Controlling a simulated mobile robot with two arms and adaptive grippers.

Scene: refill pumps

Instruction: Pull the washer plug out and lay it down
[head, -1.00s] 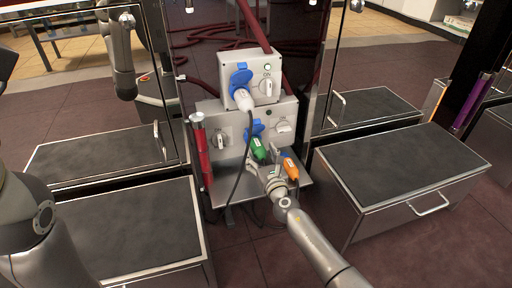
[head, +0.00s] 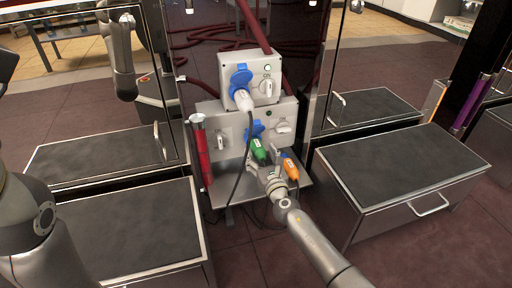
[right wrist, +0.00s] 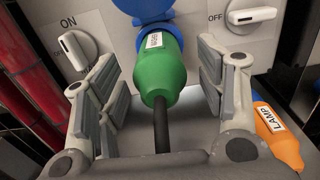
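The green plug (head: 258,149) sits in the lower blue socket (head: 254,131) of the grey panel. Its white label is too small to read. In the right wrist view the green plug (right wrist: 160,69) points toward me, with a black cable from its near end. My right gripper (head: 263,173) is just below and in front of it. In the wrist view its fingers (right wrist: 166,92) stand open on both sides of the plug, with gaps visible. My left arm shows at the left edge, but its gripper is out of view.
An orange plug (head: 290,167) labelled LAMP is close on the right. A white plug (head: 243,99) sits in the upper blue socket. Switches (head: 283,127) flank the lower socket. A red cylinder (head: 201,152) stands left of the panel. Dark-topped drawer units (head: 403,169) stand either side.

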